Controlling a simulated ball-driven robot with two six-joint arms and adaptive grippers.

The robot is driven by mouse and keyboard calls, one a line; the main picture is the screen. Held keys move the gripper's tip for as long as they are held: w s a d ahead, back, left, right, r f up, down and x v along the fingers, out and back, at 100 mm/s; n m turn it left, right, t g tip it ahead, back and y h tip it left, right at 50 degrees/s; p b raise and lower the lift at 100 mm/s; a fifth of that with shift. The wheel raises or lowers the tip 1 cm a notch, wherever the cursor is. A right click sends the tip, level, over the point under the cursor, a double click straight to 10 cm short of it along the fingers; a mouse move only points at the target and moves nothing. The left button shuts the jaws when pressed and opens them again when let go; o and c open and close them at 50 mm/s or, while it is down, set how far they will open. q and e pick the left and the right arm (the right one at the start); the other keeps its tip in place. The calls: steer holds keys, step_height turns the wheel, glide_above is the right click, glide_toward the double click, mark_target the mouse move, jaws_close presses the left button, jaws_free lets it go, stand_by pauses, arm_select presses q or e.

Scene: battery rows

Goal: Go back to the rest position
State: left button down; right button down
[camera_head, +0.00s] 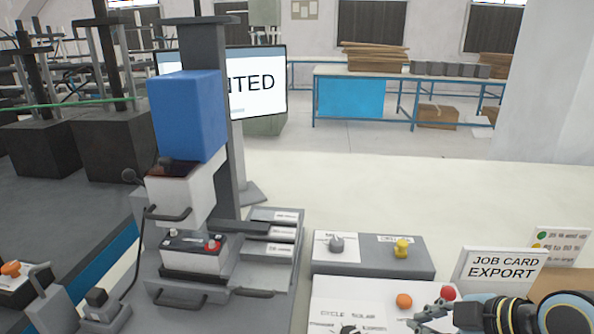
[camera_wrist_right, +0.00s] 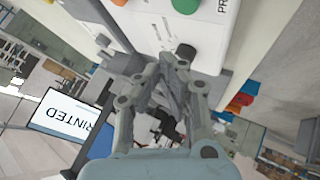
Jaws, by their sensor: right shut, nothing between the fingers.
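My right gripper (camera_head: 428,316) is at the bottom right of the head view, over the white control panel (camera_head: 345,292) labelled "CYCLE". Its fingers are shut and hold nothing. In the wrist view the same gripper (camera_wrist_right: 170,68) has its fingers together, pointing up the picture toward a white panel (camera_wrist_right: 150,18). I cannot tell whether the fingertips touch the panel. An orange button (camera_head: 404,301) and a red button (camera_head: 448,293) are close to the gripper in the head view. My left gripper is not in view.
A press with a blue head (camera_head: 187,115) stands over a battery (camera_head: 192,253) at centre left. A grey switch box (camera_head: 370,258) with a yellow knob is behind the panel. A "JOB CARD EXPORT" sign (camera_head: 502,268) stands right of it.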

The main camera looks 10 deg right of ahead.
steer(key=s+d+r+m+g+h, duration=0.1)
steer(key=s+r+m+g+h, duration=0.15)
steer(key=s+m, duration=0.5)
steer(key=s+d+r+m+g+h, duration=0.1)
steer(key=s+r+m+g+h, duration=0.25)
steer(key=s, duration=0.65)
step_height(320, 180, down, 33)
steer(key=s+d+m+y+b, duration=0.1)
steer(key=s+d+m+b, duration=0.15)
steer(key=b, duration=0.55)
steer(key=s+f+b, duration=0.4)
steer(key=s+f, duration=0.5)
steer(key=f, duration=0.3)
steer(key=s+d+f+g+b, duration=0.1)
steer(key=s+f+b, duration=0.2)
steer(key=s+f, duration=0.6)
step_height(320, 180, down, 4)
steer(key=shift+r+b, duration=0.15)
steer(key=shift+b, duration=0.2)
